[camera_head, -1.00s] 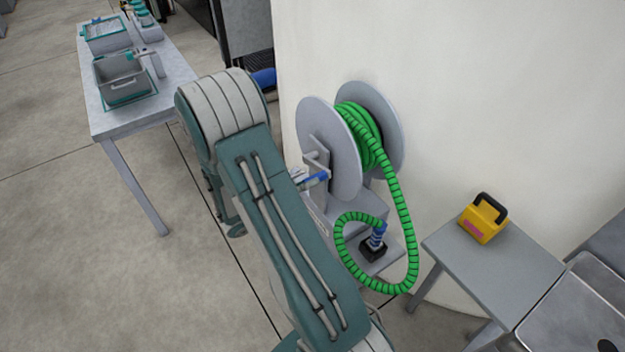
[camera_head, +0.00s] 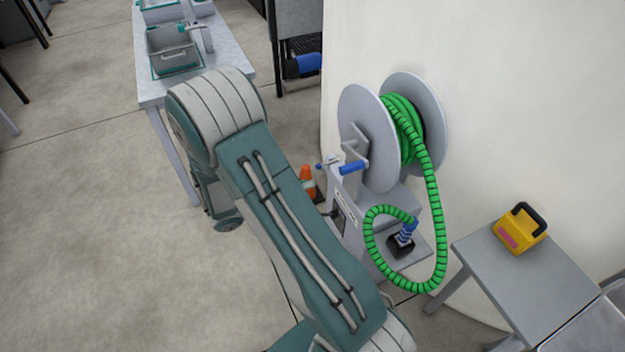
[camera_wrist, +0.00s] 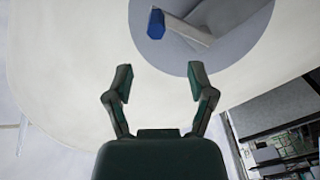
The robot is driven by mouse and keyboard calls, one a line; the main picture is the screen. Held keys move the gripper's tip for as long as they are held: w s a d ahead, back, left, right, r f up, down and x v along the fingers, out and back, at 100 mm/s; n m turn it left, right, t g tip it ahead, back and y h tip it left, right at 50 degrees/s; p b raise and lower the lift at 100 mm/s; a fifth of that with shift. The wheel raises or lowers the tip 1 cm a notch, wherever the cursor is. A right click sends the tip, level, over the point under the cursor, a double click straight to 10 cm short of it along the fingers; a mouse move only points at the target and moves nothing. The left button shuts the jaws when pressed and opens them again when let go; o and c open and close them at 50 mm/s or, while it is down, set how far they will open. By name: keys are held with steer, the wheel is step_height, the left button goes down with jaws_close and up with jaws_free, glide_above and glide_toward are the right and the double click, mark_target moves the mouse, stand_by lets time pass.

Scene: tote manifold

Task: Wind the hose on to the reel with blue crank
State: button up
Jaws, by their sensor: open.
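The reel (camera_head: 368,140) has two grey discs and stands against the curved cream wall. Green hose (camera_head: 432,205) is partly wound between the discs, and a loop hangs down to a nozzle with a blue part (camera_head: 404,238) on a low plate. The blue crank handle (camera_head: 354,167) sticks out on the reel's left side. In the wrist view the blue handle end (camera_wrist: 156,24) and the grey disc (camera_wrist: 235,55) lie beyond the fingertips, at the top. My gripper (camera_wrist: 160,78) is open and empty, apart from the handle. In the head view my arm hides part of the stand's surroundings.
A grey table (camera_head: 525,285) with a yellow box (camera_head: 519,229) stands at the right. An orange cone (camera_head: 307,181) stands on the floor left of the reel stand. A table (camera_head: 150,92) with grey bins (camera_head: 174,47) is at the back left.

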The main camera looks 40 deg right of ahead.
mark_target(341, 171)
steer(key=s+d+n, duration=0.1)
steer(key=d+n, duration=0.3)
steer(key=n, duration=0.4)
steer(key=s+d+n, duration=0.1)
steer(key=d+n, duration=0.3)
steer(key=n, duration=0.4)
steer(key=s+d+n, duration=0.1)
steer(key=d+n, duration=0.3)
steer(key=n, duration=0.3)
steer(key=shift+r+n, duration=0.25)
steer(key=shift+n, duration=0.15)
steer(key=shift+a, duration=0.1)
jaws_close()
